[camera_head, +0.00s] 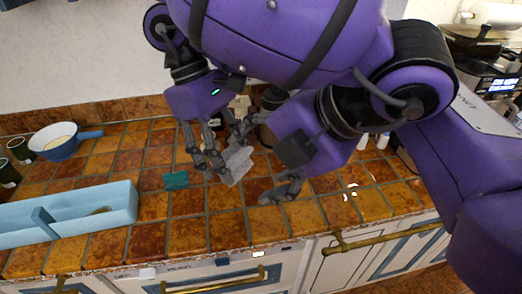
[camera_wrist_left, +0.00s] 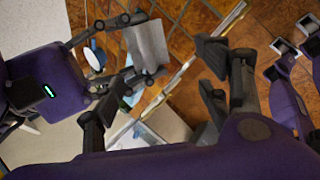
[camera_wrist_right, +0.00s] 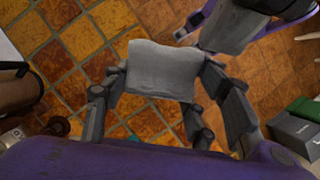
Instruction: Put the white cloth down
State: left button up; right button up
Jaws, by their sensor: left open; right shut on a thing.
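The white cloth (camera_head: 238,164) looks like a small, pale grey-white folded square. My right gripper (camera_head: 221,160) is shut on it and holds it over the tiled counter (camera_head: 152,238); I cannot tell whether the cloth touches the tiles. In the right wrist view the cloth (camera_wrist_right: 160,68) spans the space between the fingers. My left gripper (camera_head: 281,186) is open and empty, to the right of the cloth and low over the counter. In the left wrist view the cloth (camera_wrist_left: 149,45) shows beyond the open left fingers, apart from them.
A teal square (camera_head: 175,180) lies on the tiles left of the cloth. A light-blue divided tray (camera_head: 105,205) is at the front left, with a blue handled bowl (camera_head: 58,142) behind it. Dark containers stand behind the grippers, partly hidden. Bare tiles lie in front of the cloth.

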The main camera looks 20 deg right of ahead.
aim_at(241, 164)
pick_arm(q)
jog(key=shift+w+r+t, duration=0.1)
jog(key=shift+w+t, duration=0.2)
jog(key=shift+w, duration=0.25)
jog(key=x, duration=0.6)
jog(key=shift+w+a+f, duration=0.15)
jog(key=shift+a+f, duration=0.05)
jog(key=shift+f, duration=0.1)
jog(key=shift+c, duration=0.2)
jog(key=c, duration=1.1)
jog(key=shift+c, duration=0.9)
pick_arm(e)
jog(key=o, duration=1.7)
jog(key=shift+r, duration=0.1)
